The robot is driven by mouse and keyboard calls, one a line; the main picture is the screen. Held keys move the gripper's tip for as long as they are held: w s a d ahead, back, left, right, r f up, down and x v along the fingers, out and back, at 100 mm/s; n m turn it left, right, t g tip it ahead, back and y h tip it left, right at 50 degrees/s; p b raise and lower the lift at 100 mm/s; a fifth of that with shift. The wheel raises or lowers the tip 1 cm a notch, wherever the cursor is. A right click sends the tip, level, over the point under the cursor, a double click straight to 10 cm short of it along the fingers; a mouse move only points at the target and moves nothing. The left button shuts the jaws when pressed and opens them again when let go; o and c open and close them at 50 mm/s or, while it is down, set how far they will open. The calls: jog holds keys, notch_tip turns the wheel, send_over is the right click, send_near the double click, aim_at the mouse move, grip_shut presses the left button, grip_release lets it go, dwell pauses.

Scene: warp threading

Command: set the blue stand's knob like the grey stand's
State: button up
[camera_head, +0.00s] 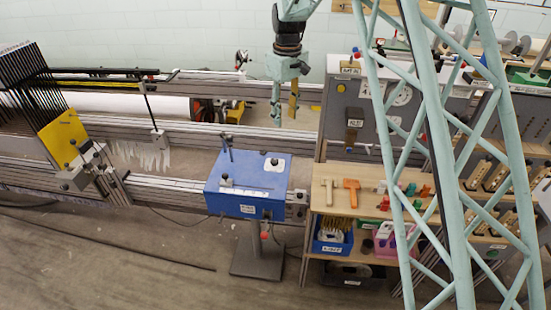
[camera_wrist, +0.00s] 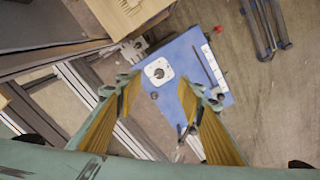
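The blue stand (camera_head: 235,182) is a blue box on a grey pedestal in the middle of the head view. Its dark round knob (camera_head: 274,161) sits on a white square plate at the top right; the knob's setting is too small to read. In the wrist view the blue stand (camera_wrist: 200,85) lies below my gripper, with the knob (camera_wrist: 158,73) beyond and between the fingertips. My gripper (camera_head: 285,106) hangs above and behind the stand, open and empty, its two yellow-padded fingers apart in the wrist view (camera_wrist: 163,90). I cannot clearly identify the grey stand's knob.
A grey panel (camera_head: 343,104) with plates and a dial stands at right, partly behind a teal lattice column. A wooden shelf (camera_head: 330,206) with tools and bins stands right of the blue stand. Metal rails (camera_head: 190,137) run behind; a black lever (camera_head: 227,148) rises from the stand.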

jog(key=n, duration=0.1)
send_over(274, 160)
notch_tip(274, 160, down, 11)
jog(key=shift+d+g, duration=0.1)
jog(key=shift+g, duration=0.2)
jog(key=shift+s+f, duration=0.1)
jog(key=shift+f, duration=0.05)
jog(key=shift+f, duration=6.75)
jog(key=shift+c, duration=0.7)
jog(key=c, duration=0.7)
